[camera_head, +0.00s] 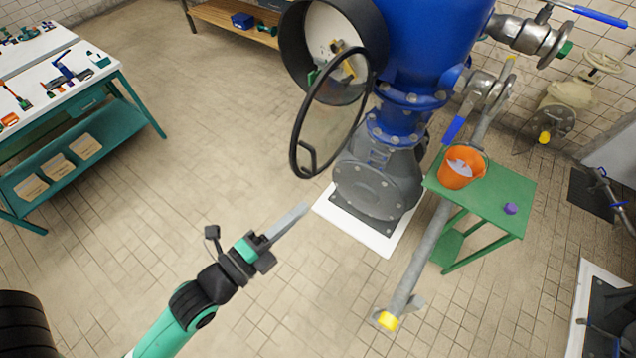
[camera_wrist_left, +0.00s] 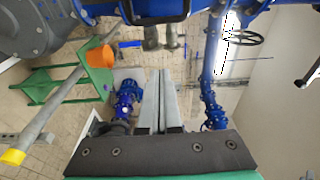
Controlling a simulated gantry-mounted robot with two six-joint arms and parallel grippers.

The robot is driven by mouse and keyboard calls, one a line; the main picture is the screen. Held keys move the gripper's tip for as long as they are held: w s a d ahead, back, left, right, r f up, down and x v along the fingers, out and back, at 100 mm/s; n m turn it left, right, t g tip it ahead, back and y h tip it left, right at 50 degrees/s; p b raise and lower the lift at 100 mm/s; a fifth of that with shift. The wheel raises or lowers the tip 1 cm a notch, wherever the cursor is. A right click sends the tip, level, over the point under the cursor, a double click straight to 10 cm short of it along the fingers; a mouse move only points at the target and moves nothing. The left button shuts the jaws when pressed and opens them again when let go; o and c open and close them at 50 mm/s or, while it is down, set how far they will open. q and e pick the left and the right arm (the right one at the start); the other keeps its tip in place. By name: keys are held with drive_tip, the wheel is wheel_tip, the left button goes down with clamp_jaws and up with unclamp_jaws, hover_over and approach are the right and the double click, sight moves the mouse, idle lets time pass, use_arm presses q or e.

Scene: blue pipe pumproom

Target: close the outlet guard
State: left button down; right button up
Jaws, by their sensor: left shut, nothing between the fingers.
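The outlet guard (camera_head: 335,115) is a round clear pane in a black rim, with a small black handle (camera_head: 307,160) at its lower left. It stands swung open, in front of the round black outlet housing (camera_head: 290,45) on the blue pump. Inside the housing I see a pale face with small brass fittings. My left gripper (camera_head: 303,209) is shut and empty, below and slightly left of the guard, apart from it in the head view. Its fingers (camera_wrist_left: 160,98) are together in the left wrist view. A dark bar at that view's top edge may be the guard; I cannot tell. My right gripper is not in view.
A green side table (camera_head: 507,200) with an orange bucket (camera_head: 460,168) and a purple piece stands right of the pump. A grey pipe (camera_head: 420,262) with a yellow end slants below it. A workbench (camera_head: 75,90) stands far left. The floor between is clear.

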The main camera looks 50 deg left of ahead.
sight(314, 175)
use_arm(q)
drive_tip(key=w+a+p, duration=0.1)
drive_tip(key=w+p, duration=0.1)
drive_tip(key=w, duration=0.9)
drive_tip(key=shift+s+a, duration=0.65)
drive_tip(key=shift+a, duration=0.3)
drive_tip(key=shift+s+a, duration=0.65)
drive_tip(key=shift+a, duration=0.25)
